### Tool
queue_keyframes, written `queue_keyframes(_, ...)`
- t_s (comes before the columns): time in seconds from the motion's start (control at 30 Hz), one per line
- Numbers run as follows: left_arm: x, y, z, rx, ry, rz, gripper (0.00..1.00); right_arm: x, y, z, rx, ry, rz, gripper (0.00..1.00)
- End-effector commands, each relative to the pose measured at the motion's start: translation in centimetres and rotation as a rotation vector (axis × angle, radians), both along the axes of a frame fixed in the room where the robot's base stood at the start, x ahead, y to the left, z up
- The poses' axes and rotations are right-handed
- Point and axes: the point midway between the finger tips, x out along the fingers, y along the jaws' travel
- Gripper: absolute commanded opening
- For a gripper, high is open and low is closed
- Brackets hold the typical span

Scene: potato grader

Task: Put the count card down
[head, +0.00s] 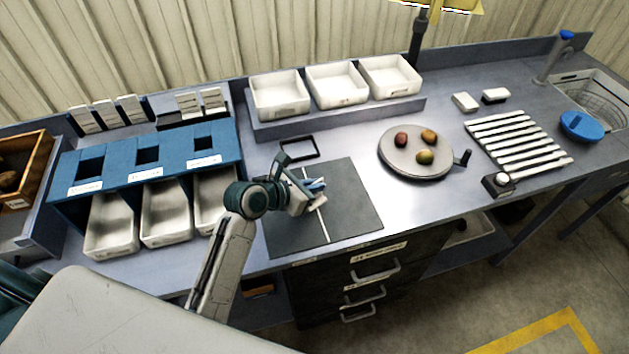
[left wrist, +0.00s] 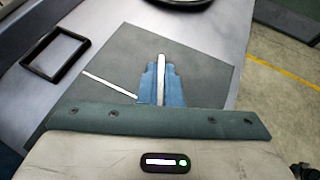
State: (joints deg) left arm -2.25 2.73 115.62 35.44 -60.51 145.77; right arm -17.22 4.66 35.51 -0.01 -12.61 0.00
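The count card (left wrist: 161,78) shows in the left wrist view as a thin white strip, seen edge-on between the two blue fingers of my left gripper (left wrist: 160,86). In the head view my left gripper (head: 314,187) is over the dark mat (head: 352,200), shut on the card, of which only a small pale part shows. I cannot tell whether the card touches the mat. An empty black frame (head: 284,155) lies on the bench just behind the mat; it also shows in the left wrist view (left wrist: 29,75). My right gripper is not in view.
A round turntable (head: 400,166) with three potatoes stands right of the mat. White bins (head: 279,109) stand on a raised shelf behind. A blue sorting rack (head: 119,171) with white trays is at left. Bare bench lies between mat and turntable.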

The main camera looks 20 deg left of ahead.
Motion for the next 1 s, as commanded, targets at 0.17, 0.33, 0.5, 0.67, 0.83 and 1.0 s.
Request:
queue_keyframes(0.17, 1.9, 0.4, -0.2, 0.001, 0.002, 0.000, 0.00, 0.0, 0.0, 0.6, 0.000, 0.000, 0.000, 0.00)
queue_keyframes(0.33, 2.8, 0.6, -1.3, 0.000, 0.007, 0.000, 0.00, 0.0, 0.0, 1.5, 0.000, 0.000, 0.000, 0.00)
queue_keyframes(0.5, 2.8, 0.6, -3.5, 0.000, 0.003, 0.001, 0.00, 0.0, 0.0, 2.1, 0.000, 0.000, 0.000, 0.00)
queue_keyframes(0.67, 2.8, 0.6, -3.8, 0.000, 0.000, 0.001, 0.00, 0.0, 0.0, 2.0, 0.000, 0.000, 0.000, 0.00)
queue_keyframes(0.83, 2.8, 0.6, -3.9, 0.000, 0.000, 0.000, 0.00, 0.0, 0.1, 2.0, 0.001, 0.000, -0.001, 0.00)
queue_keyframes(1.0, 2.8, 0.6, -4.0, 0.001, 0.001, 0.000, 0.27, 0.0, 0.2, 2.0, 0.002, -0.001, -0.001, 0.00)
